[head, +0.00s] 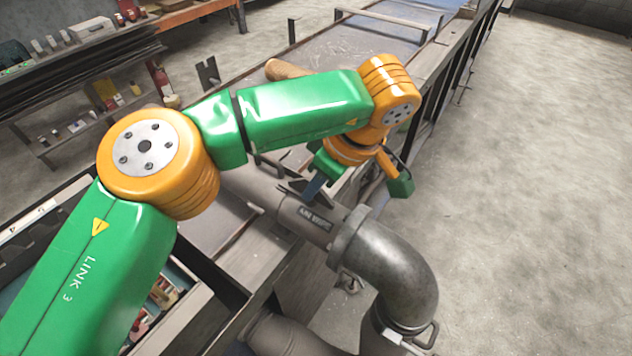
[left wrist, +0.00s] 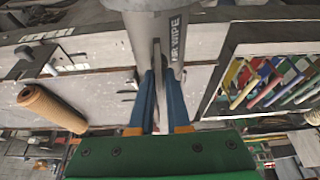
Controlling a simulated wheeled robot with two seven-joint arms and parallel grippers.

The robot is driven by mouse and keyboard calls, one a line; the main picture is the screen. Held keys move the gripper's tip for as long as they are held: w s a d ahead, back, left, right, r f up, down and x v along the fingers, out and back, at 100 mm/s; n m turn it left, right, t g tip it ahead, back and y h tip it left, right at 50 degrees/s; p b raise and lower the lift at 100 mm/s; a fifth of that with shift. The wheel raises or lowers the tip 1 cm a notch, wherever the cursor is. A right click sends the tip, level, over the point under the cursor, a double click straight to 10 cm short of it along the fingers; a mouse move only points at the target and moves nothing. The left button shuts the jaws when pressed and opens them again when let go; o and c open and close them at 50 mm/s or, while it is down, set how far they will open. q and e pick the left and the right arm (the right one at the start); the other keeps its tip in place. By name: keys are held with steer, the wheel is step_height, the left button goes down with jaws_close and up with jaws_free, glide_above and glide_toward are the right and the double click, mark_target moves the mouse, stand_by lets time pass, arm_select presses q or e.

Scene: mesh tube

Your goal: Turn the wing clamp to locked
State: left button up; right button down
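A thin grey upright plate (left wrist: 157,58), which looks like the clamp's wing, stands edge-on against the grey pipe marked "AIR WIPE" (head: 314,216) in the left wrist view. My left gripper (left wrist: 160,75) has its two blue fingers at this plate, one on each side. Whether they press on it cannot be told. In the head view my left gripper (head: 312,188) points down at the pipe, just behind the lettering, and hides most of the clamp. The pipe also shows in the left wrist view (left wrist: 178,30). My right gripper is not in view.
A grey pipe elbow (head: 405,272) with a flange bends down in front of my left gripper. A long metal bench frame (head: 340,55) runs behind. A brown roll (left wrist: 52,105) lies to the side. A shelf with bottles stands at left; open floor (head: 540,180) is at right.

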arm_select(q)
steer(key=shift+o, duration=1.4)
steer(key=shift+d+r, duration=0.1)
steer(key=shift+r, duration=0.15)
steer(key=v, duration=0.6)
steer(key=shift+s+d+r, duration=0.1)
steer(key=shift+s+r, duration=0.05)
steer(key=shift+r, duration=0.15)
steer(key=shift+f, duration=0.1)
